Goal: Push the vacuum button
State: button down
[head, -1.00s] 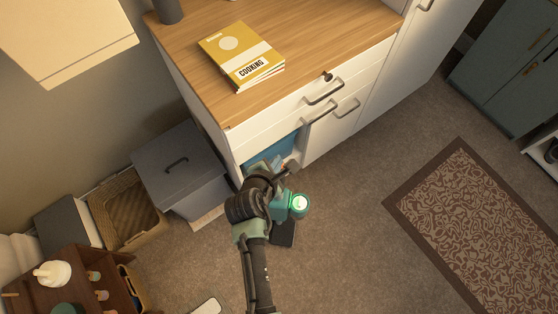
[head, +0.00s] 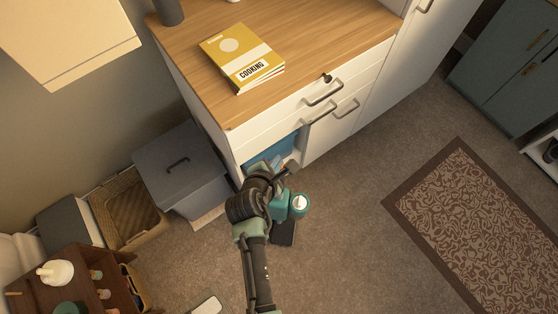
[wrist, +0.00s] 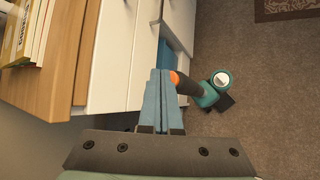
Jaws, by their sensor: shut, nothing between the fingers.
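The vacuum (head: 282,211) is a teal and black upright unit standing on the carpet by the white cabinet, with a pale round display on top. In the wrist view, the vacuum (wrist: 207,96) has a dark handle pointing left, with an orange button (wrist: 174,78) at its end. My gripper (wrist: 158,74) has its blue fingers shut together and empty. Its fingertips are right beside the orange button; I cannot tell whether they touch it. In the head view my wrist hides part of the vacuum and the fingertips are hard to make out.
A grey lidded bin (head: 178,165) and a wicker basket (head: 128,208) are to the left. Open carpet lies to the right, toward a patterned rug (head: 465,225).

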notch_tip(320, 180, up, 6)
jog(key=p, duration=0.6)
jog(key=shift+p, duration=0.4)
